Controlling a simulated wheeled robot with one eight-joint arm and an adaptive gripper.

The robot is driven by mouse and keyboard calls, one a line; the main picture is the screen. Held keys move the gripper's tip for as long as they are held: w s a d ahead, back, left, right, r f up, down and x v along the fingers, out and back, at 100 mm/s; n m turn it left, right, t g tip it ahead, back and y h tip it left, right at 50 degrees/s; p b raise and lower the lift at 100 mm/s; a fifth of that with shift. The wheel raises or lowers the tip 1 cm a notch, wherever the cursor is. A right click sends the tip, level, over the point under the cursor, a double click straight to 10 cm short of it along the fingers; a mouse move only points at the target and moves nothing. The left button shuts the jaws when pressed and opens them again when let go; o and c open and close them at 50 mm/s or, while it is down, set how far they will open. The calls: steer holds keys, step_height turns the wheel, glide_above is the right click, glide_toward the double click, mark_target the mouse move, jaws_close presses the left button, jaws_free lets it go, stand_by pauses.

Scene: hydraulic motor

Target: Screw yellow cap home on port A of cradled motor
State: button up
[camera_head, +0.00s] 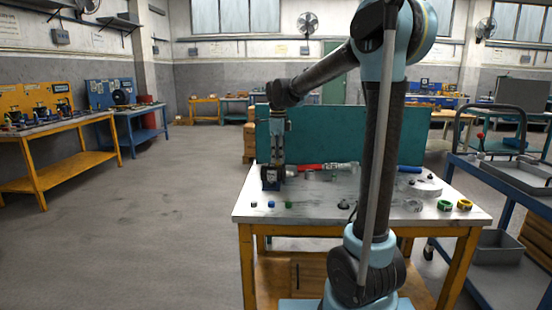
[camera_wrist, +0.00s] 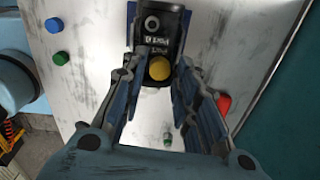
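The dark motor (camera_wrist: 138,80) sits in its blue cradle (camera_wrist: 131,14), and white lettering shows on its face. The yellow cap (camera_wrist: 159,68) is on the lettered face, between my fingertips. How far it is screwed in cannot be told. An open round port (camera_wrist: 152,22) lies beyond it. My gripper (camera_wrist: 162,64) points down at the cap, with a finger on each side and narrow gaps between the fingertips and the cap. In the head view my gripper (camera_head: 273,166) is over the motor at the table's left end; the cap is hidden there.
Blue (camera_wrist: 54,25) and green (camera_wrist: 60,57) caps lie on the white table (camera_head: 330,212). A teal panel (camera_head: 340,135) stands behind the table.

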steer(key=shift+r, duration=1.6)
steer(key=o, duration=0.6)
steer(key=shift+c, duration=0.2)
steer(key=shift+r, duration=3)
